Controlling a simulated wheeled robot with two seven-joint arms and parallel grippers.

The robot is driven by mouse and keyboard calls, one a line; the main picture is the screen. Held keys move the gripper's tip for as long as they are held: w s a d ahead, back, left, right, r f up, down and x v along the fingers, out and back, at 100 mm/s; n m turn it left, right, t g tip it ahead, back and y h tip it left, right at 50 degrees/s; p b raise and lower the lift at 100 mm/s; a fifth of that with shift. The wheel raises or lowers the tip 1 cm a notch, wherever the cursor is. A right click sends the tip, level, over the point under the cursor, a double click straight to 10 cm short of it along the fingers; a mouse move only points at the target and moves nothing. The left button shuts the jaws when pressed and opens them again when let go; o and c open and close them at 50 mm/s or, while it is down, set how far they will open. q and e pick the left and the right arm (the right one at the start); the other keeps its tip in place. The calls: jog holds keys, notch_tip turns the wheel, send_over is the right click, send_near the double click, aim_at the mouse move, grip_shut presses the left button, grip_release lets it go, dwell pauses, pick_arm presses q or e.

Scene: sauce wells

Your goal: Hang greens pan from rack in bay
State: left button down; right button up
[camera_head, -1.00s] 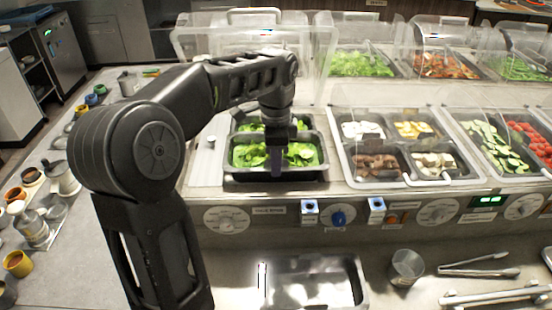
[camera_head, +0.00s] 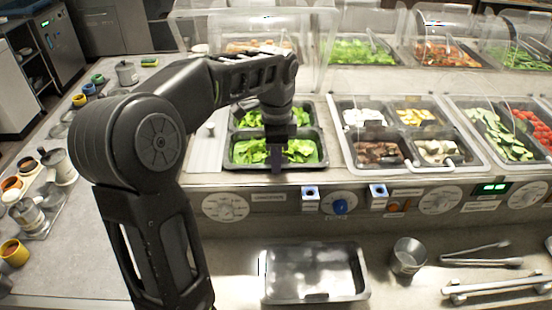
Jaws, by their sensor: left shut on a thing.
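The greens pan (camera_head: 240,164), a dark metal pan of leafy greens, sits at the front of the left bay (camera_head: 208,150) in the counter. A second pan of greens (camera_head: 250,119) is behind it, partly hidden by my arm. My left gripper (camera_head: 277,160) points down at the middle of the front pan's near side and is shut on its rim. The fingertips are dark against the pan, so the exact grip is hard to see. The pan looks about level. My right gripper is out of view.
An empty metal pan (camera_head: 313,297), a steel cup (camera_head: 408,256) and tongs (camera_head: 480,261) lie on the front ledge. Pans of other foods (camera_head: 378,152) fill the bay to the right. Clear guards (camera_head: 365,22) stand behind. Cups and jars (camera_head: 58,166) line the left counter.

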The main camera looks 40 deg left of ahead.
pick_arm(q)
jog(key=shift+s+f+b, duration=0.25)
jog(key=shift+f+b, duration=0.1)
jog(key=shift+f, duration=0.3)
dwell(0.4)
jog(key=c, duration=1.3)
grip_release()
jog(key=shift+f, duration=0.1)
jog(key=shift+r, duration=0.3)
notch_tip(320, 180, up, 4)
jog(key=shift+w+r, duration=0.1)
notch_tip(320, 180, up, 3)
jog(key=shift+r+p, duration=0.15)
jog(key=shift+p, duration=0.65)
jog(key=shift+r+p, duration=0.3)
jog(key=shift+r, duration=0.1)
